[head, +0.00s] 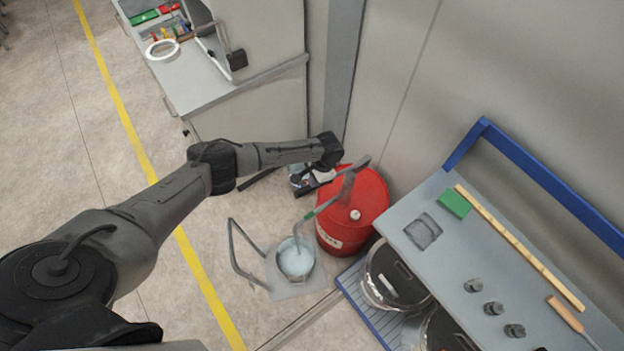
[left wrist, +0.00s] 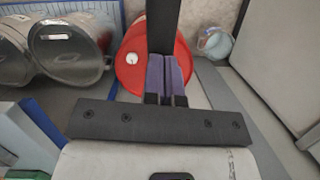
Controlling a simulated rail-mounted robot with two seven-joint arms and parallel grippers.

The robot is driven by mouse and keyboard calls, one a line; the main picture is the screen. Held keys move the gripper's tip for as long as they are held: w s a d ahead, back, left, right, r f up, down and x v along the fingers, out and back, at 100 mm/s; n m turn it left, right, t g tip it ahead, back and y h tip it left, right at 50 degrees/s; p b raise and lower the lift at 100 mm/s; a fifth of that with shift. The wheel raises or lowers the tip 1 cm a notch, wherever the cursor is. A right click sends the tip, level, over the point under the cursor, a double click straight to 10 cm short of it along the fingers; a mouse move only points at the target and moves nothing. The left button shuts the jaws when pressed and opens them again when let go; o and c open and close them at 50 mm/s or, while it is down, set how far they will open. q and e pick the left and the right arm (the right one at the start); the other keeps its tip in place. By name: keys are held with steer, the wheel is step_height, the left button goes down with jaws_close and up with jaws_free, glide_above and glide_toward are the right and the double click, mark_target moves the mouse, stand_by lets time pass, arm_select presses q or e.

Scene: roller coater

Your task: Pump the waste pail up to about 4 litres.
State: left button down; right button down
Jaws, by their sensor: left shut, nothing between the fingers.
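The waste pail (head: 296,262) stands on a flat grey plate on the floor, with pale blue liquid in it. The level cannot be read in litres. A red drum (head: 372,208) stands beside it, with a white cap on top. A grey and green pump part (head: 322,207) slopes from the drum top to the pail. My left gripper (head: 338,179) is at the drum's upper left edge. Its purple fingers (left wrist: 167,76) are shut and empty. A dark bar (left wrist: 162,25) shows just beyond the fingertips; contact cannot be told.
A bent metal frame (head: 240,262) rises left of the pail. Lidded steel pots (head: 397,275) stand on a blue rack to the right. A grey bench (head: 455,250) with a blue rail is at right. A cabinet (head: 250,110) stands behind.

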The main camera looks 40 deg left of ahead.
arm_select(q)
steer(key=shift+w+d+r+b, duration=0.2)
steer(key=shift+w+b, duration=0.15)
steer(key=shift+w, duration=0.25)
steer(key=shift+w+d+r+b, duration=0.1)
steer(key=shift+w+d+b, duration=0.1)
steer(key=shift+w+b, duration=0.3)
steer(key=shift+w+d+r, duration=0.15)
steer(key=shift+w, duration=0.2)
steer(key=shift+r, duration=0.1)
steer(key=shift+w+r, duration=0.1)
steer(key=shift+r, duration=0.35)
steer(key=v, duration=1.2)
steer(key=shift+w+r+b, duration=0.15)
steer(key=shift+r+b, duration=0.2)
steer(key=shift+r, duration=0.05)
